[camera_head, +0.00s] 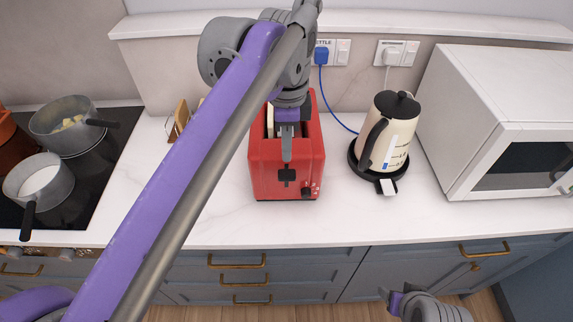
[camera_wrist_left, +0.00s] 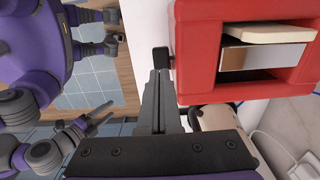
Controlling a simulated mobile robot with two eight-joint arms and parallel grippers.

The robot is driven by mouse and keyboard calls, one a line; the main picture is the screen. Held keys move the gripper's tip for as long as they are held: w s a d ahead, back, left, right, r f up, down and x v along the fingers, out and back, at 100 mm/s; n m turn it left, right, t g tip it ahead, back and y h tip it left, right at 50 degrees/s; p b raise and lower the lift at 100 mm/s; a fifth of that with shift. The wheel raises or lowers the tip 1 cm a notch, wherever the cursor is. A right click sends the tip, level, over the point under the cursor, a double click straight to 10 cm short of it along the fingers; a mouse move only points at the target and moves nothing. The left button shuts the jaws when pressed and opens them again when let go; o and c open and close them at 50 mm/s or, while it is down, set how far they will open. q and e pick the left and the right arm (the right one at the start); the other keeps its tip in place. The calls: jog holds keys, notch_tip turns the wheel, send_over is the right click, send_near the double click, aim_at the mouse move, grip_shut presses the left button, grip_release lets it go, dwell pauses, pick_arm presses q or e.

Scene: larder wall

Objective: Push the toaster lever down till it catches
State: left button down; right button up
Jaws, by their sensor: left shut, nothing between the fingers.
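The red toaster (camera_head: 262,165) stands on the white counter, its front towards me; it fills the upper right of the left wrist view (camera_wrist_left: 215,12). Its black lever (camera_head: 287,176) sticks out of the front, with dark slot below it. A pale bread slice (camera_wrist_left: 265,33) stands out of the top. My left gripper (camera_head: 287,157) is shut and empty, pointing down, fingertips close to the lever. In the left wrist view the tips (camera_wrist_left: 160,74) end right by the lever (camera_wrist_left: 161,58); I cannot tell whether they touch. My right gripper (camera_head: 390,297) is low, away from the counter; its opening is unclear.
A cream kettle (camera_head: 397,125) on its black base stands right of the toaster, its blue cord running behind. A white microwave (camera_head: 490,85) is farther right. Pots (camera_head: 40,185) sit on the hob at left. Counter in front of the toaster is clear.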

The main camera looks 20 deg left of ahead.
aim_at(287, 175)
pick_arm(q)
jog(key=shift+f, duration=2.5)
notch_tip(287, 175, down, 6)
jog(key=b, duration=0.2)
jog(key=shift+r+b, duration=0.2)
jog(key=shift+b, duration=0.1)
jog(key=shift+s+f, duration=0.1)
jog(key=shift+f, duration=0.2)
